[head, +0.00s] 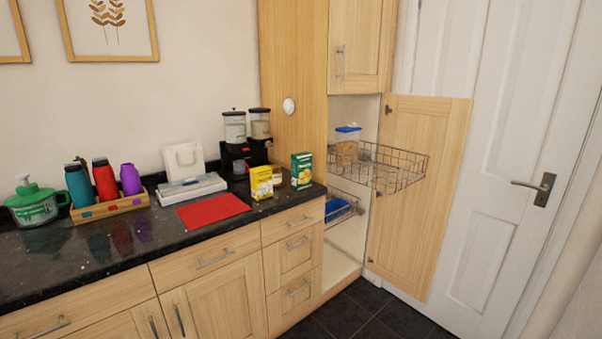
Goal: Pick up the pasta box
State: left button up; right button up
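Two small boxes stand upright near the right end of the dark granite counter (130,233). One is a green box (302,171) with a yellow picture on its lower front, close to the counter's right edge. The other is a yellow box (262,184) with a mostly yellow front, to its left and slightly nearer. Their print is too small to read, so I cannot tell for certain which is the pasta box. A small jar-like item (277,176) shows partly between them. Neither of my grippers is in view.
A red mat (213,210) lies left of the boxes, with a dispenser (246,150) behind them. Bottles in a wooden tray (110,207) stand farther left. The cabinet door (420,190) is open, with a wire basket (400,168) pulled out right of the counter.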

aim_at(301, 163)
jog(key=i+z, duration=0.2)
jog(key=z, duration=0.2)
jog(key=i+z, duration=0.2)
jog(key=z, duration=0.25)
